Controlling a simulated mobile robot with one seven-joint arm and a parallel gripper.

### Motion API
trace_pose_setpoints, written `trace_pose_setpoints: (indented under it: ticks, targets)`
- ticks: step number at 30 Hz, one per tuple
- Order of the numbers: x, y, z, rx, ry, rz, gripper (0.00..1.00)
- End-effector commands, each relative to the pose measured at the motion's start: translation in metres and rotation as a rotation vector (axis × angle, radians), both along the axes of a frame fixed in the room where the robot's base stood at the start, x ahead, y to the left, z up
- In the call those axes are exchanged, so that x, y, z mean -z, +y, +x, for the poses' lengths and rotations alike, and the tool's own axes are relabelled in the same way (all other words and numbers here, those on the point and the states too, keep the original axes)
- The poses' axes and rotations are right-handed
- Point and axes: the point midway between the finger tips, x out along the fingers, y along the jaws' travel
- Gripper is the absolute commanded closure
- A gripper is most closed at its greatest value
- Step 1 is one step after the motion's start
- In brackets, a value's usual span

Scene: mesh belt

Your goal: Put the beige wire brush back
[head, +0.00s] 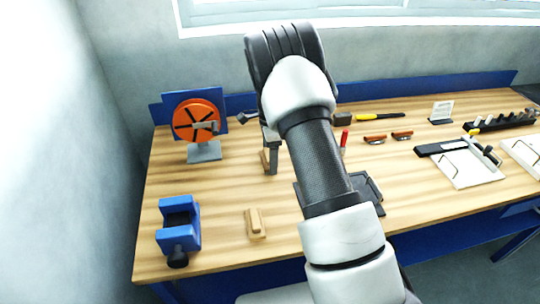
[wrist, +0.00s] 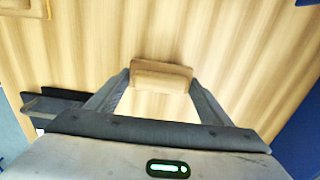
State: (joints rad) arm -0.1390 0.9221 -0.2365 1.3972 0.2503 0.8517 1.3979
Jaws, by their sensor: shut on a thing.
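My gripper (wrist: 160,80) is shut on a small beige block, which I take to be the beige wire brush (wrist: 161,70), gripped across its ends between the two fingertips. In the head view my gripper (head: 270,160) points down over the left-middle of the bench, and the brush (head: 264,161) shows only partly at its fingers. Its bristles are not visible. I cannot tell whether it touches the bench top.
On the wooden bench (head: 220,240), a tan block (head: 255,223) lies near the front edge, with a blue vise (head: 178,227) to its left. An orange disc on a stand (head: 198,120) is at the back left. Several tools lie on the right. Bare wood surrounds the tan block.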

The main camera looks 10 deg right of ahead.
Motion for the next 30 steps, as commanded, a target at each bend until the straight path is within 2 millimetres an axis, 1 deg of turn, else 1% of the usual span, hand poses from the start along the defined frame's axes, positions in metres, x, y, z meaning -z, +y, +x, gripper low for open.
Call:
trace_pose_setpoints:
  ticks: [4,8,9,11,12,19,23,26,30]
  targets:
    - [-0.001,0.000,0.000,0.000,-0.001,0.000,0.47]
    - [0.004,0.000,0.000,0.000,-0.001,0.000,0.47]
    - [0.002,0.000,0.000,0.000,-0.001,0.000,0.19]
    - [0.002,0.000,0.000,0.000,-0.001,0.000,0.09]
    - [0.002,0.000,0.000,0.000,-0.001,0.000,0.07]
    - [0.002,0.000,0.000,0.000,-0.001,0.000,0.07]
    - [-0.004,0.000,0.001,0.000,-0.002,0.000,0.07]
    - [-0.018,0.000,0.002,0.000,-0.005,0.000,0.07]
    - [-0.047,0.000,0.002,0.000,-0.005,0.001,0.07]
